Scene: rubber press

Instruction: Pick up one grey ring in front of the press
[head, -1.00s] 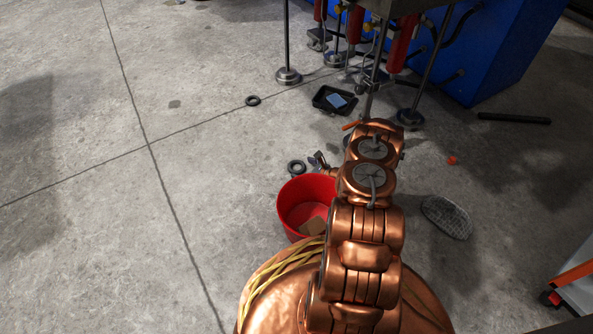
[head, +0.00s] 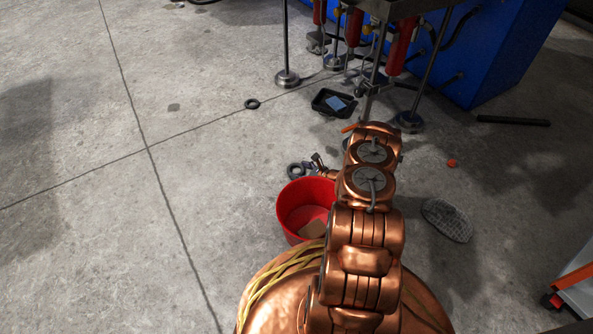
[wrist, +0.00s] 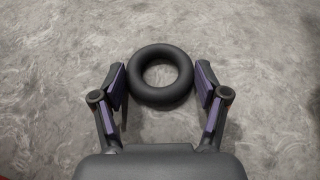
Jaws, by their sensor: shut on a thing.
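A thick dark grey ring (wrist: 161,75) is between the two fingers of my gripper (wrist: 161,85) in the wrist view. The fingers press on its left and right sides, so my gripper is shut on it. The ring's hole shows bare floor. In the head view the ring (head: 295,170) is just above the red bucket, with my gripper (head: 308,167) at its right, partly hidden by my arm. I cannot tell whether the ring is clear of the floor. A second dark ring (head: 252,103) lies on the floor farther away, left of the press (head: 403,8).
The red bucket (head: 283,215) stands close below the gripper with a brown piece inside. A black tray (head: 320,104) with a blue item lies beside the press legs. A grey mesh piece (head: 447,219) lies at right. The floor at left is clear.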

